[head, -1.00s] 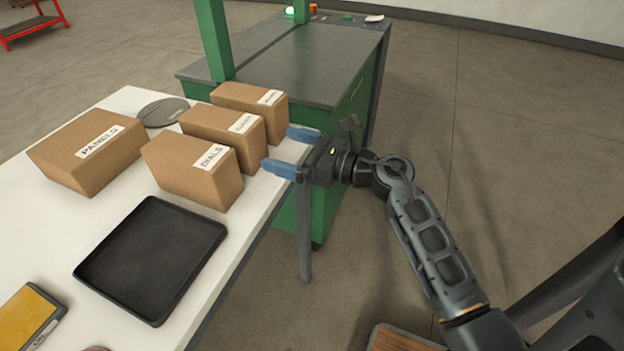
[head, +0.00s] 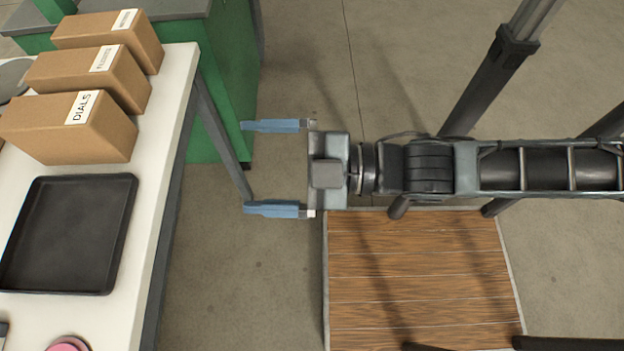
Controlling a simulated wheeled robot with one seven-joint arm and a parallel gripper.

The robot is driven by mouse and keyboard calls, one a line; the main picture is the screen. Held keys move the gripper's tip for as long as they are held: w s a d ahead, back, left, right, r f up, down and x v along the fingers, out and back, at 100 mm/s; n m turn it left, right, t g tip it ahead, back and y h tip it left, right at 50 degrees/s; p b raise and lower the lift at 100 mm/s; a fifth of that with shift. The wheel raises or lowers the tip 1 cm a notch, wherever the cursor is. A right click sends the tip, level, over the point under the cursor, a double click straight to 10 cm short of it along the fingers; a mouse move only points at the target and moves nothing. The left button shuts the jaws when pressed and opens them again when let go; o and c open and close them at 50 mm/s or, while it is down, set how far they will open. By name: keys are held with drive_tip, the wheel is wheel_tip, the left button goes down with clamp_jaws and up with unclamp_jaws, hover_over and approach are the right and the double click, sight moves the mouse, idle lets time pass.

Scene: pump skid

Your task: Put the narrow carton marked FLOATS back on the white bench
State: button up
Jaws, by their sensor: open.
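Three brown cartons stand in a row on the white bench (head: 135,305) at the left. The nearest is marked DIALS (head: 65,125). The labels on the middle carton (head: 90,78) and the far carton (head: 110,38) are too small to read surely, so I cannot tell whether either says FLOATS. My gripper (head: 246,168) is open and empty, its two blue fingers pointing left. It is right of the bench edge, over the floor, apart from the cartons.
A black tray (head: 68,235) lies on the bench in front of the cartons. A pink round thing (head: 68,344) shows at the bottom edge. A green cabinet (head: 232,80) stands behind the bench. A wooden-topped platform (head: 420,280) is below my arm.

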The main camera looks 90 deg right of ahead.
drive_tip(key=s+a+m+g, duration=0.2)
drive_tip(key=s+m+g, duration=0.1)
drive_tip(key=s+m, duration=0.3)
drive_tip(key=shift+a+f+m+y, duration=0.3)
drive_tip(key=shift+m, duration=0.3)
drive_tip(key=shift+c, duration=0.5)
